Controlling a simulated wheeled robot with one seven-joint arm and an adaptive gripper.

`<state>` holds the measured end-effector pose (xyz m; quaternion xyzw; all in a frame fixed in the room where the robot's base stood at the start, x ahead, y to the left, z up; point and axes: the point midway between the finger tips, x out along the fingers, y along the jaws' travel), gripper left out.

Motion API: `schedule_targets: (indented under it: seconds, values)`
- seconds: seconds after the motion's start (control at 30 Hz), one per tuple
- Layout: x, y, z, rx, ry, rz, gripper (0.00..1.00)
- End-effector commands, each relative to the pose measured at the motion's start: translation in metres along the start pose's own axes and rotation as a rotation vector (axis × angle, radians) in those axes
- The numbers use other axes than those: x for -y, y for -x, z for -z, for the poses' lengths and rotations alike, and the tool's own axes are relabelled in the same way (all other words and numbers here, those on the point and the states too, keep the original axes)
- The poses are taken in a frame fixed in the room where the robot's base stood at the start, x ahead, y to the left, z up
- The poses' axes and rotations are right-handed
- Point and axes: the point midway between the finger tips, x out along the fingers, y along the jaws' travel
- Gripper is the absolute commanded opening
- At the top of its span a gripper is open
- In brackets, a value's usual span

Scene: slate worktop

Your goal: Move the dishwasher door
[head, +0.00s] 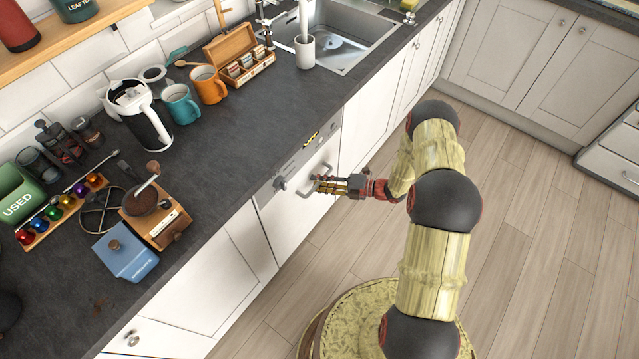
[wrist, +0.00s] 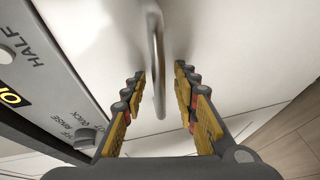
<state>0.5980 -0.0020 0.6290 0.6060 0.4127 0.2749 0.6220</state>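The dishwasher door (head: 293,217) is a white panel under the worktop, below a grey control strip (head: 290,182) with a knob. It looks shut, flush with the neighbouring cupboard fronts. Its metal bar handle (head: 321,172) stands out from the door's upper part. In the wrist view the handle (wrist: 157,60) runs down between the two fingers of my gripper (wrist: 160,75). The gripper is open, with a gap on each side of the bar. In the head view my gripper (head: 325,186) is right at the handle, and its fingertips partly overlap it.
The slate worktop (head: 225,135) above holds mugs, a kettle, a coffee grinder and a blue box (head: 126,250). A sink (head: 345,35) lies further back. The wooden floor (head: 510,235) in front of the door is clear except for my own base.

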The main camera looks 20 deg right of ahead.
Motion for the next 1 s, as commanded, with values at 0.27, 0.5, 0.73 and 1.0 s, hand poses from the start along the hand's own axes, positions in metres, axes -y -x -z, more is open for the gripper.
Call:
schedule_targets:
  seconds: [0.27, 0.5, 0.73, 1.0]
  values:
    - [-0.0003, -0.0004, -0.0001, 0.0, 0.0, 0.0, 0.27]
    - [-0.0003, -0.0003, 0.0, 0.0, 0.0, 0.0, 0.13]
    - [-0.0001, -0.0003, 0.0, 0.0, 0.0, 0.0, 0.0]
    - [0.0001, -0.0002, 0.0001, 0.0, 0.0, 0.0, 0.0]
